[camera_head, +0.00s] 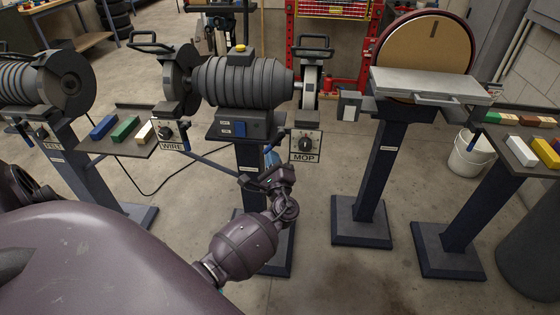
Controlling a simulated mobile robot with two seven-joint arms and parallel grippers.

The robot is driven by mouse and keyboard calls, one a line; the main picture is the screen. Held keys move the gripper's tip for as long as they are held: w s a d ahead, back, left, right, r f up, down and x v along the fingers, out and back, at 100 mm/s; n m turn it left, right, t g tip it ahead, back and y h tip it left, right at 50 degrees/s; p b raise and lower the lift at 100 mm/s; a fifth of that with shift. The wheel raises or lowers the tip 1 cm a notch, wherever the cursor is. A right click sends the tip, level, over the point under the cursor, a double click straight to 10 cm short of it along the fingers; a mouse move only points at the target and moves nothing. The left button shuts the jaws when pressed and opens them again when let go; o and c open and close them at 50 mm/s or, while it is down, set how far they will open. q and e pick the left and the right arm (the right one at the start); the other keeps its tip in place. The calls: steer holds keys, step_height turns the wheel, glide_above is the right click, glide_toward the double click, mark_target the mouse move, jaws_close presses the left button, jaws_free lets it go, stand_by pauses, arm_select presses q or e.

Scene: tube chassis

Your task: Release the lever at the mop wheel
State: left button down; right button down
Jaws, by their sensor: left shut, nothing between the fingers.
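The mop wheel (310,82) is a pale disc at the right end of the grey double-ended motor (245,80). Below it hangs a box with a dial and a sign reading MOP (305,146). A small blue part (271,155), perhaps the mop wheel's lever, shows left of that sign, just above my left gripper (268,172). My left gripper is shut and empty, below and left of the MOP sign. Its fingertips are hard to make out, and I cannot tell whether they touch the blue part. My right gripper is not in view.
The wire wheel (182,78) with its WIRE dial (168,134) is on the left. A shelf with coloured bars (125,128) adjoins it. A disc sander (425,55) on a pedestal stands right, with a white bucket (470,155) behind. Floor between the pedestals is clear.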

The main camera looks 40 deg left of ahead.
arm_select(q)
steer(key=a+r+m+t+h, duration=0.1)
steer(key=m, duration=0.3)
steer(key=s+a+r+m+t+h+p, duration=0.1)
steer(key=m+t, duration=0.1)
steer(key=m, duration=0.2)
steer(key=s+a+r+m+t+h, duration=0.1)
steer(key=m+t, duration=0.1)
steer(key=m, duration=0.2)
steer(key=shift+a+r, duration=0.25)
steer(key=shift+r, duration=0.15)
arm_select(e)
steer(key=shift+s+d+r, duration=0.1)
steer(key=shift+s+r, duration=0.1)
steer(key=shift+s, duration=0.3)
arm_select(q)
steer(key=shift+s+r, duration=0.1)
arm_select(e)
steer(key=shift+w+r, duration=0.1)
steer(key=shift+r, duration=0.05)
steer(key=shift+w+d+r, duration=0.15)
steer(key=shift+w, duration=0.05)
arm_select(q)
steer(key=shift+a, duration=0.1)
